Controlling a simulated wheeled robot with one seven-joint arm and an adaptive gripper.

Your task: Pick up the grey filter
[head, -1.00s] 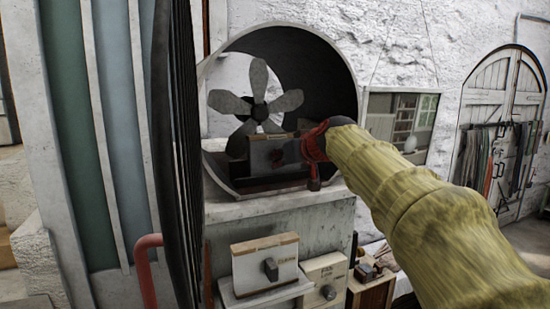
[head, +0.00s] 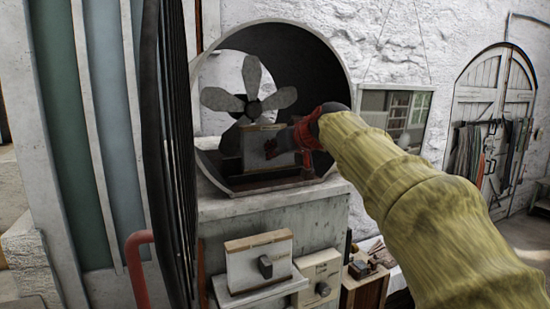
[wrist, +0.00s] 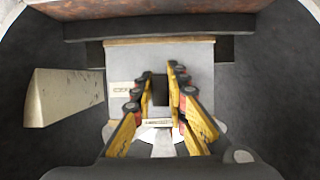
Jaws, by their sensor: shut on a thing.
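The grey filter (head: 254,146) is a grey box with a thin wooden top edge and a dark knob, inside the round duct in front of the fan. The wrist view shows its grey face (wrist: 190,60) with the wooden edge at the top of the picture. My gripper (head: 275,147) reaches in from the right, its red parts at the filter's front. In the wrist view my gripper's (wrist: 161,80) yellow fingers are shut on the dark knob (wrist: 160,92). The filter's underside is hard to make out.
The fan (head: 252,105) stands close behind the filter, and the duct's rim (head: 347,95) surrounds both. A pale block (wrist: 62,97) lies left of my fingers in the wrist view. Below, a similar whitish box (head: 245,268) sits on a small shelf. A dark grille (head: 172,150) stands left.

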